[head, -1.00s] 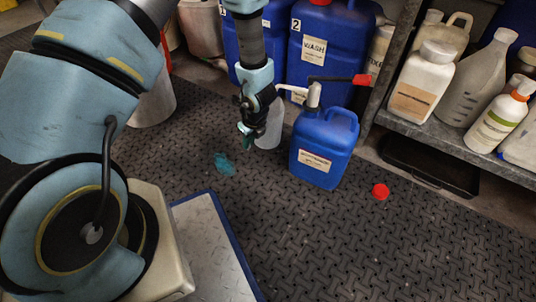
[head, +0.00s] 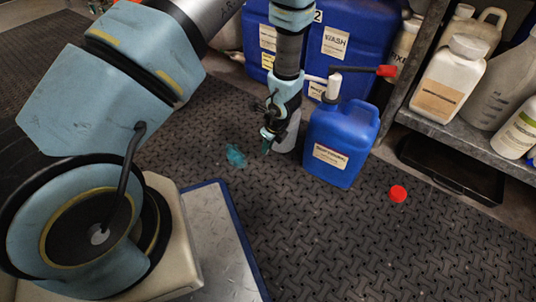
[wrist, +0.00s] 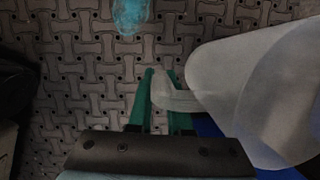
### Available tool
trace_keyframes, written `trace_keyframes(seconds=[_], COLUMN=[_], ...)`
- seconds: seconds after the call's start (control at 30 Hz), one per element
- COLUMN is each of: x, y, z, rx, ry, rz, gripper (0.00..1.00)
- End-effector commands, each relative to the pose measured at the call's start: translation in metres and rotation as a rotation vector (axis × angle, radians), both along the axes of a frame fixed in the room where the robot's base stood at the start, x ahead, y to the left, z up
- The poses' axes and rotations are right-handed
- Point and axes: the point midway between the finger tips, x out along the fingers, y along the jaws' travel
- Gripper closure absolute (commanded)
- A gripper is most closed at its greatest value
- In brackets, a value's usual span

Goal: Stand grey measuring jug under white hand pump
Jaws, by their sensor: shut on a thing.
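The pale, translucent grey measuring jug (head: 289,136) is upright, just left of a blue canister (head: 340,143), partly hidden behind my gripper. The white hand pump (head: 334,86) stands on the canister's top, its white spout pointing left, above the jug's area. I cannot tell whether the jug is exactly below the spout's end, or whether it touches the floor. My gripper (head: 267,143) is left of the jug. In the wrist view, its green fingers (wrist: 160,90) are shut on the handle of the jug (wrist: 235,85).
A red cap (head: 397,194) and a teal patch (head: 236,157) lie on the dark patterned mat (head: 310,235). Large blue drums (head: 350,40) stand behind. A shelf (head: 450,143) with several bottles is at right, a black tray (head: 450,170) below it.

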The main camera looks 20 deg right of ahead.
Motion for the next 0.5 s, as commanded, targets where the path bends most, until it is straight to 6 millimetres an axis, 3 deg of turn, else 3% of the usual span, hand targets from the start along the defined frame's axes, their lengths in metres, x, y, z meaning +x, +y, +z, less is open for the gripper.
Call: trace_keyframes(seconds=[0.2, 0.5], x=[0.001, 0.001], y=[0.000, 0.000], z=[-0.031, -0.030], rx=[0.000, -0.001], ry=[0.000, -0.001], rz=[0.001, 0.001], gripper=[1.00, 1.00])
